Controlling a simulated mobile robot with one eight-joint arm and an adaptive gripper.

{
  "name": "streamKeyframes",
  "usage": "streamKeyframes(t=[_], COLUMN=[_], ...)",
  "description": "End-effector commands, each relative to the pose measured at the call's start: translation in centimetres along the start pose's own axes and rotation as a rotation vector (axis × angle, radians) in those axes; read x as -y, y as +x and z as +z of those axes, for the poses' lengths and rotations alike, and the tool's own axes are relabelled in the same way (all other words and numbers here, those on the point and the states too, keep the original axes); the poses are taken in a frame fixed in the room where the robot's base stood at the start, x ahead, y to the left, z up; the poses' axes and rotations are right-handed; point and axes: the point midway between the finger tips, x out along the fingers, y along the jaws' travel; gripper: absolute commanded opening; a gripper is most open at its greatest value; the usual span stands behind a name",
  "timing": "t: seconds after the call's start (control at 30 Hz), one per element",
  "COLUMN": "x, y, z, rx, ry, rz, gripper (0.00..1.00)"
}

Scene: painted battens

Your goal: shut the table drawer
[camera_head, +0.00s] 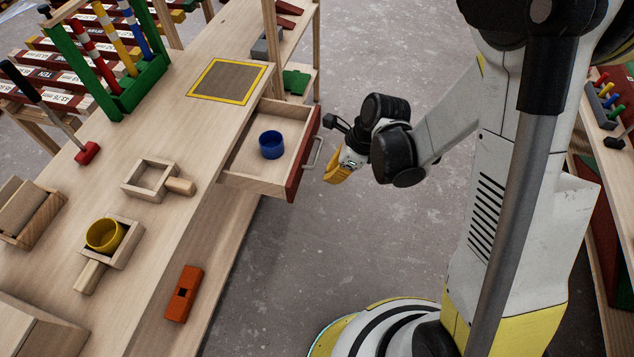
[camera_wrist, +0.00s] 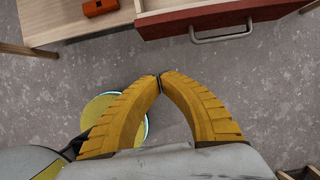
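The table drawer (camera_head: 247,155) is pulled out from the table's right side. It has a red front (camera_head: 303,155) and a grey metal handle (camera_head: 315,150). A blue cup (camera_head: 272,144) stands inside it. My gripper (camera_head: 332,176) is just right of the handle, out over the floor and apart from it. In the wrist view the two yellow fingers (camera_wrist: 160,77) meet at their tips with nothing between them. The red front (camera_wrist: 212,16) and the handle (camera_wrist: 222,34) show at the top of that view, beyond the fingertips.
The wooden table (camera_head: 190,120) carries a yellow-bordered mat (camera_head: 228,81), two small wooden boxes with handles, one holding a yellow cup (camera_head: 104,235), and a red-headed mallet (camera_head: 87,152). An orange block (camera_head: 184,293) lies on the lower shelf. Grey floor is clear between drawer and my base.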

Motion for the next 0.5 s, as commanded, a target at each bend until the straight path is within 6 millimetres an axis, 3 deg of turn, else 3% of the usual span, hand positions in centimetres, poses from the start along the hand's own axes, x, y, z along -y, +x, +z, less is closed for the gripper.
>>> streamKeyframes(t=[0.17, 0.5], x=[-0.1, 0.0], y=[1.9, 9.1], z=[-0.1, -0.1], rx=[0.001, 0.001], ry=[0.014, 0.011], rz=[0.005, 0.003], gripper=[0.00, 0.00])
